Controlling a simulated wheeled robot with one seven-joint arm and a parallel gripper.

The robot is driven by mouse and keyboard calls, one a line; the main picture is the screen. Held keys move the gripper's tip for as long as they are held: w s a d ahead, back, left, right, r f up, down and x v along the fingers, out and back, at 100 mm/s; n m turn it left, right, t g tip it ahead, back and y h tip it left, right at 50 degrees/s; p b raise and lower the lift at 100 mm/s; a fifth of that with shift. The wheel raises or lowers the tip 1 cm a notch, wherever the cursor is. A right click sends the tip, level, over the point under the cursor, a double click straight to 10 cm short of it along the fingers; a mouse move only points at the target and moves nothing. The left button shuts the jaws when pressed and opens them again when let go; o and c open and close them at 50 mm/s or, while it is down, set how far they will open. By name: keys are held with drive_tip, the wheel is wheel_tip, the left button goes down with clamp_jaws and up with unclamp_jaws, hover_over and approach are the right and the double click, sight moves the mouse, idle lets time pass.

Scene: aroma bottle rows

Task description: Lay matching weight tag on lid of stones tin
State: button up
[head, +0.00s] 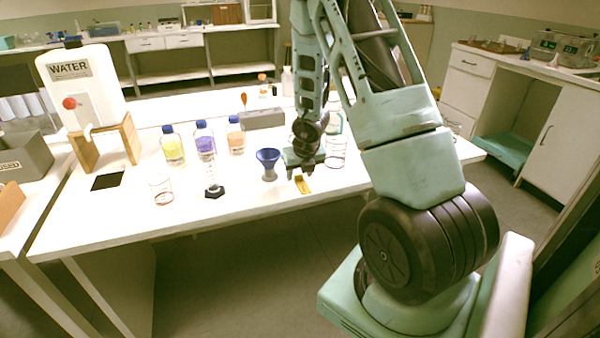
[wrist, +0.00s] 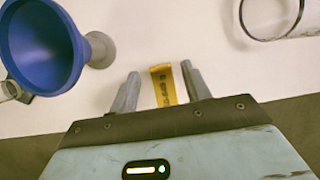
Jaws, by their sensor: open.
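My gripper (head: 299,174) is open above the front edge of the white table. It also shows in the wrist view (wrist: 161,79), with its two fingers apart. A small yellow tag with dark marks (wrist: 163,86) appears between the fingers in the wrist view. In the head view the tag (head: 302,186) lies at the table's front edge, just under the fingertips. I cannot tell whether a finger touches it, and its print is too small to read. I cannot make out a stones tin or its lid in either view.
A blue funnel (head: 268,163) stands left of my gripper, and a clear beaker (head: 336,157) to the right. Bottles with yellow (head: 173,148), purple (head: 205,143) and orange (head: 236,138) contents stand farther back. A water container (head: 82,85) is at left.

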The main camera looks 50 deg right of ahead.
sight(305, 190)
drive_tip(key=p+v, duration=0.4)
drive_tip(key=v, duration=0.7)
drive_tip(key=shift+a+r, duration=0.2)
drive_tip(key=shift+r, duration=0.15)
